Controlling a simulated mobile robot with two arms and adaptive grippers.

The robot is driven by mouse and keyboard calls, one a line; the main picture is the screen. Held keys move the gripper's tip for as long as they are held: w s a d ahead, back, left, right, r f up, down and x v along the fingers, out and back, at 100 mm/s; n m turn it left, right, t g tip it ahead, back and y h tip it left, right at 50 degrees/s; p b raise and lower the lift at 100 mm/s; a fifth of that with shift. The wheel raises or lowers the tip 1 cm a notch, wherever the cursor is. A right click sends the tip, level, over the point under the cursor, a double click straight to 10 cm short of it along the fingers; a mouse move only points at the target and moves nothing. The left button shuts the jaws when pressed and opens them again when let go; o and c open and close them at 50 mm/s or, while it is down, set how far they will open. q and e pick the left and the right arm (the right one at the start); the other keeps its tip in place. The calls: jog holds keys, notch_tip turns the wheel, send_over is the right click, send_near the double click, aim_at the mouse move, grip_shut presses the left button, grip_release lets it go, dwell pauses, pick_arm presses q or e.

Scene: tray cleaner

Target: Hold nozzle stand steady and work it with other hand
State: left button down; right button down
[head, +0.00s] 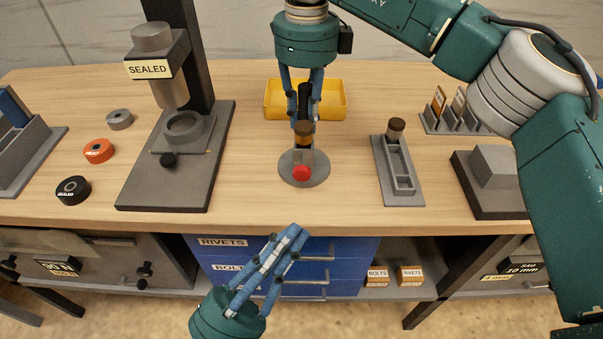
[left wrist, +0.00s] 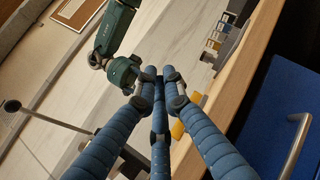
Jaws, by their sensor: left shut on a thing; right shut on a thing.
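The nozzle stand (head: 318,178) is on the table's middle: a round grey base with a red knob (head: 301,173) in front and a brown-orange piece (head: 304,132) upright on it. My right gripper (head: 303,118) points down behind that piece, its fingers closed around a dark upright part (head: 304,98); exactly where they touch is partly hidden. My left gripper (head: 295,233) is in front of the table's front edge, apart from the stand.
A yellow bin (head: 336,101) stands behind the stand. A press marked SEALED (head: 140,196) stands left, with loose rings (head: 98,151) beside it. A grey tray (head: 381,177) with a brown-topped piece (head: 396,127) stands right. The tabletop just in front of the stand is clear.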

pick_arm(q)
jog(key=shift+s+d+f+n, duration=0.15)
jog(key=shift+f+n, duration=0.05)
jog(key=shift+n, duration=0.4)
send_near(303, 165)
jog(key=shift+w+d+r, duration=0.15)
jog(key=shift+d+r, duration=0.75)
jog(key=shift+d, duration=0.2)
jog(key=shift+w+d+r, duration=0.1)
jog(key=shift+d+r, duration=0.85)
jog(key=shift+d, duration=0.15)
jog(key=c, duration=2.5)
grip_release()
grip_shut()
jog(key=shift+w, duration=0.4)
